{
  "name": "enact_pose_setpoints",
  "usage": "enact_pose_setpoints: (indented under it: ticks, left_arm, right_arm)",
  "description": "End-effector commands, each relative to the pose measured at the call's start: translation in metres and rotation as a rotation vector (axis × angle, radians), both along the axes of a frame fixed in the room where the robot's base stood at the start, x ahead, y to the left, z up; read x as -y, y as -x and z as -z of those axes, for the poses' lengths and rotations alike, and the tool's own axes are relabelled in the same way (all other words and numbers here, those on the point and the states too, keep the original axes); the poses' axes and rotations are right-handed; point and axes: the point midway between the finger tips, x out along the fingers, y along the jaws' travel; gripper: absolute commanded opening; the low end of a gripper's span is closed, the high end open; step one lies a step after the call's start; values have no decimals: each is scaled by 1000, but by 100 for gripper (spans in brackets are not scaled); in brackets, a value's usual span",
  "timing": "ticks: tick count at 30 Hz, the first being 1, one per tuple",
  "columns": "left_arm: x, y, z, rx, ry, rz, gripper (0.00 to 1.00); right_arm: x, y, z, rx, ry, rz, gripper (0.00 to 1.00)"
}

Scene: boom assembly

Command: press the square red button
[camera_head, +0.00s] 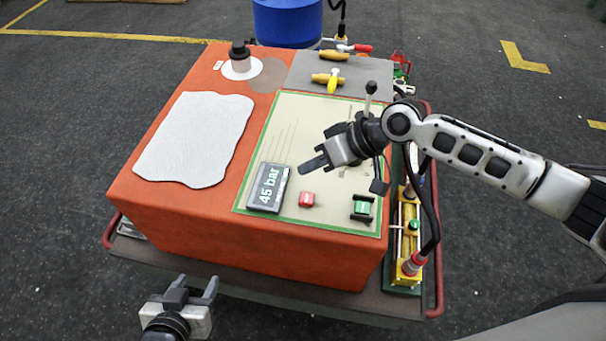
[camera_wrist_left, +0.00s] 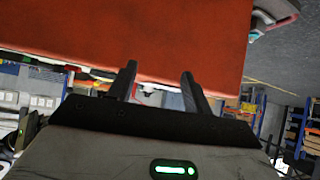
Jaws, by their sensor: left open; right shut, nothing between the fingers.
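The square red button (camera_head: 307,199) sits on the pale green-edged panel (camera_head: 335,225), just right of a display reading 45 bar (camera_head: 268,187). My right gripper (camera_head: 310,167) is shut and empty. In the head view its fingertips appear just behind the red button, apart from it; their exact height cannot be told. My left gripper (camera_head: 198,284) is open and empty in front of the orange-covered table, low and left. In the left wrist view its two fingers (camera_wrist_left: 160,82) point at the red-orange cover (camera_wrist_left: 150,35).
A green button or switch (camera_head: 362,208) lies right of the red one. A black lever (camera_head: 370,90) stands behind my right wrist. A yellow cylinder unit (camera_head: 407,230) is at the right edge. A white sheet (camera_head: 194,138), yellow-handled tools (camera_head: 330,79) and a blue drum (camera_head: 288,20) are farther left and back.

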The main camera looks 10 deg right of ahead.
Motion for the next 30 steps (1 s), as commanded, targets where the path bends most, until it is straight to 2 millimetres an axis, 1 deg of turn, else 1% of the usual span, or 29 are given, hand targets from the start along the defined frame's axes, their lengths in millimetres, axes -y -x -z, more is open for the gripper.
enact_pose_setpoints:
  ticks: [1, 3, 11, 14, 17, 21, 27, 29, 30]
  left_arm:
    - [0, 1, 0, -2, 0, -1, 50]
    - [0, 1, 0, -2, 0, -1, 50]
    - [0, 5, 3, -11, 0, -2, 50]
    - [0, 5, 7, -13, 1, -1, 50]
    - [1, 6, 15, -16, 3, 0, 50]
    - [6, 4, 28, -12, 11, 6, 50]
    - [13, -1, 38, 10, 32, 16, 50]
    - [14, -2, 41, 12, 35, 19, 50]
    - [14, -1, 38, 11, 35, 22, 50]
  right_arm:
    - [3, -2, -4, -9, 4, 0, 0]
    - [4, -2, -5, -17, 4, 1, 0]
    - [4, -2, -5, -16, 1, 1, 0]
    - [4, -2, -1, -15, 1, 1, 0]
    - [4, -2, 7, -14, 2, 1, 0]
    - [4, -3, 27, -13, 1, 1, 0]
    - [4, -2, 57, -13, 2, 2, 0]
    - [4, -2, 64, -13, 2, 2, 0]
    - [4, -2, 67, -16, 1, 2, 0]
